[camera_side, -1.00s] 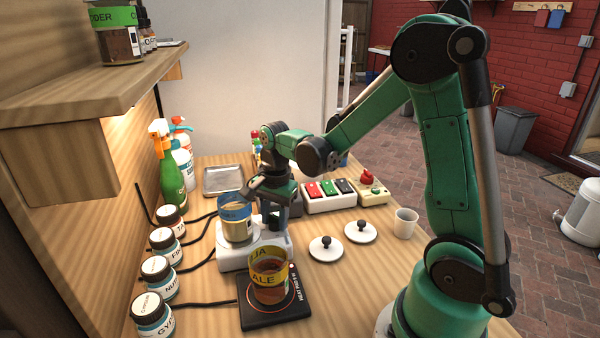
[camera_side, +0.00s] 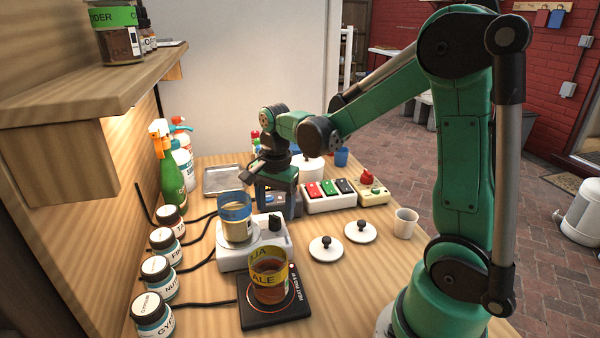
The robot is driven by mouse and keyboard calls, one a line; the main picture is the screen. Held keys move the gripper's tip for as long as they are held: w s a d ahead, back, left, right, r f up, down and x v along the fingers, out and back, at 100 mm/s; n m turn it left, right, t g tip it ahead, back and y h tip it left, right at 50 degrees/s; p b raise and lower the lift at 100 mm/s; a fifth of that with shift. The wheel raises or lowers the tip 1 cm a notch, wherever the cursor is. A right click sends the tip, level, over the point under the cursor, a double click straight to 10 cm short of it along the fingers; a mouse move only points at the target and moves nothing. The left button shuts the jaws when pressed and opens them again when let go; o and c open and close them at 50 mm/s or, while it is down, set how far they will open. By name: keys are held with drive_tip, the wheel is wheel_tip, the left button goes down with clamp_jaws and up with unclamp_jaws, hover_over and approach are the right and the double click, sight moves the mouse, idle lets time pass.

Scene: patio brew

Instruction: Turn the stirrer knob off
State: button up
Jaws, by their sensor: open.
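The white stirrer (camera_side: 262,256) stands mid-bench. A glass beaker with a blue band and pale contents (camera_side: 236,226) sits on its plate. The stirrer's black knob (camera_side: 275,222) shows at the back right of its top; I cannot tell which way it is turned. My gripper (camera_side: 273,186) is above and behind the knob, clear of it and holding nothing visible. It is open, though its fingertips are hard to make out against the grey-blue box behind.
A yellow-banded beaker (camera_side: 269,285) stands on the black heating plate (camera_side: 252,315) in front. Several lidded jars and cables line the left. Two white lids (camera_side: 326,249) and a white cup (camera_side: 405,223) are right. A switch box (camera_side: 330,203) stands behind.

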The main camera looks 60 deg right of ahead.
sight(275, 216)
drive_tip(key=shift+r, duration=1.35)
wheel_tip(275, 216, up, 5)
wheel_tip(275, 216, down, 11)
drive_tip(key=n, duration=0.5)
drive_tip(key=shift+w+r, duration=0.1)
drive_tip(key=shift+r, duration=0.05)
clamp_jaws()
